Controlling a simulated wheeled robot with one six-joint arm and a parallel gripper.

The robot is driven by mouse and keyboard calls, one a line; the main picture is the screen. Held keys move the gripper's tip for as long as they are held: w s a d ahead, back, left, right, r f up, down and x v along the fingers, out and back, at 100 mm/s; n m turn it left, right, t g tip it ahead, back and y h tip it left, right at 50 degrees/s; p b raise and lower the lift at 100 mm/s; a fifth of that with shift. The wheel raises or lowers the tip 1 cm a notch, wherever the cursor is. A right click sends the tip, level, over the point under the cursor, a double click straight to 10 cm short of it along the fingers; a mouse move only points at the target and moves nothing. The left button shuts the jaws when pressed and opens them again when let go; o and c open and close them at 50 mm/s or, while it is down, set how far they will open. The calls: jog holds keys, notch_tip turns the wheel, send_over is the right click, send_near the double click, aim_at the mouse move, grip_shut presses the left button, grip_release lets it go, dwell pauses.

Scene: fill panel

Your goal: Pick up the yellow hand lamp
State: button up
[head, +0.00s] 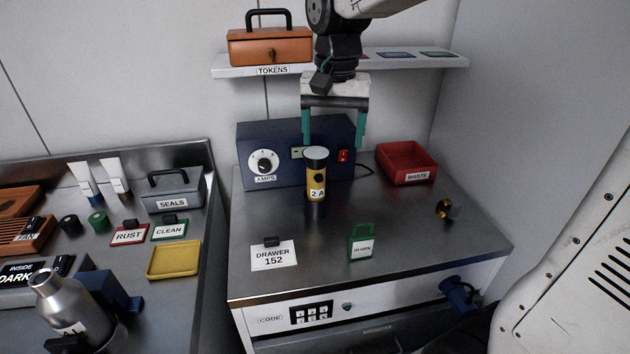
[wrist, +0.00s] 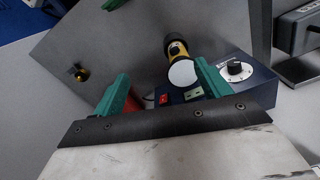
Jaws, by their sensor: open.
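The yellow hand lamp (head: 315,179) stands upright on the grey cabinet top, in front of the blue AMPS box. It has a yellow body, black base and pale round top, with a label reading "2 A". In the wrist view the hand lamp (wrist: 177,50) shows beyond the fingers, nearer the right one. My gripper (head: 334,143) is open and empty, its green fingers pointing down. In the head view the fingers overlap the AMPS box above and around the lamp's top. The gripper (wrist: 160,85) does not appear to touch the lamp.
The blue AMPS box (head: 328,131) stands close behind the lamp. A red waste bin (head: 407,176) is to the right, a brass knob (head: 444,208) nearer the edge. A drawer sign (head: 274,257) and green tag (head: 361,230) stand in front. A shelf (head: 225,71) runs behind.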

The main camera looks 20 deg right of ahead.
aim_at(316, 153)
jog(key=shift+m, duration=0.6)
jog(key=w, duration=0.1)
jog(key=w+f, duration=0.1)
jog(key=w, duration=0.3)
jog(key=shift+a+f, duration=0.2)
jog(key=shift+a, duration=0.15)
jog(key=shift+w+f, duration=0.15)
jog(key=shift+f, duration=0.15)
jog(key=f, duration=0.7)
jog(key=shift+a+f, duration=0.1)
jog(key=shift+a, duration=0.1)
jog(key=c, duration=1.2)
